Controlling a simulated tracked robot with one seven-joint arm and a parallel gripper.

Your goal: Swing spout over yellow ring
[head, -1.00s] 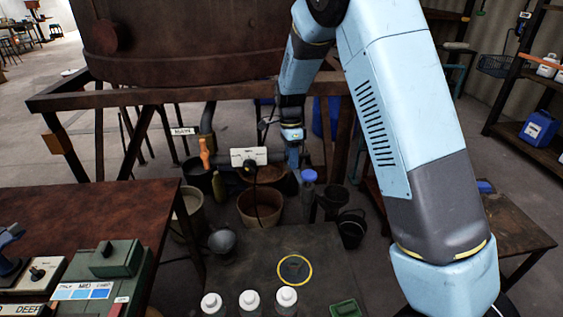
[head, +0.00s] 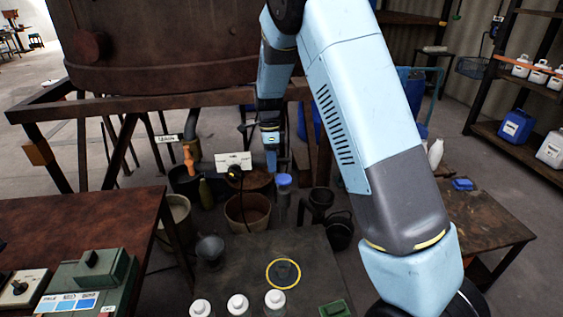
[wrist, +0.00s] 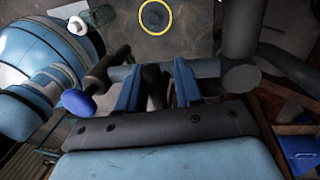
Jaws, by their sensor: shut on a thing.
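The yellow ring (head: 283,273) lies flat on the dark low table in front of me; it also shows at the top of the wrist view (wrist: 154,16). My gripper (head: 271,165) is beyond the ring, below the big rusty vat. In the wrist view my two blue fingers (wrist: 158,88) are shut on a dark upright handle (wrist: 153,82). A grey horizontal pipe (wrist: 205,68), apparently the spout, runs behind the fingers to a thicker grey pipe (wrist: 240,30). The ring lies away from the handle. The spout's open end cannot be made out.
The rusty vat (head: 165,40) stands on a frame. A tan bucket (head: 247,213) sits below the pipework. A blue-capped thing (head: 284,180) stands right of my gripper. White-capped bottles (head: 238,304) and a green box (head: 335,308) line the table's near edge.

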